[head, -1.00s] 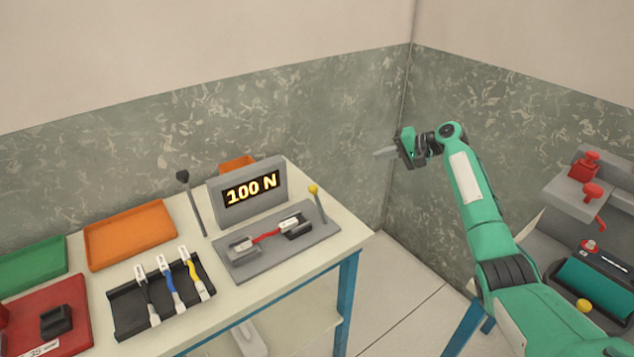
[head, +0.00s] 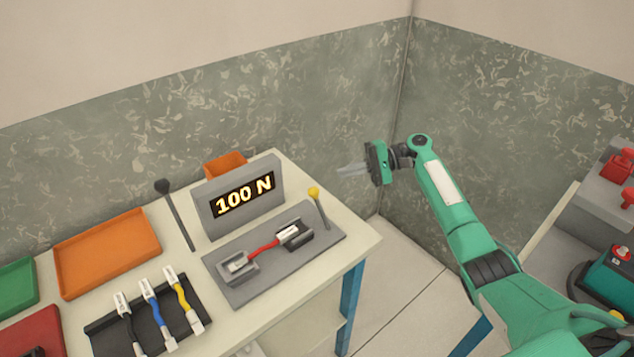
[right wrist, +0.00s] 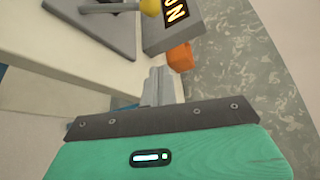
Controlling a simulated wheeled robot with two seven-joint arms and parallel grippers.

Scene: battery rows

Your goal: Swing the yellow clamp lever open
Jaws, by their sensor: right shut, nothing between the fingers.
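The clamp lever (head: 318,207) is a thin grey rod with a yellow knob (head: 314,193). It stands nearly upright at the right end of the grey test fixture (head: 330,236). The fixture holds a red cable (head: 264,248) between its two clamp blocks. In the right wrist view the yellow knob (right wrist: 149,7) shows at the top edge. My right gripper (head: 352,169) is shut and empty, in the air to the right of the lever and clear of it. Its fingers (right wrist: 157,88) also show in the right wrist view. My left gripper is out of view.
A display reading 100 N (head: 244,195) stands behind the fixture. A dark post (head: 176,212) is left of it. A black rack (head: 185,333) holds several cables. Orange (head: 108,290) and green trays are at left. A second bench with red parts is at far right.

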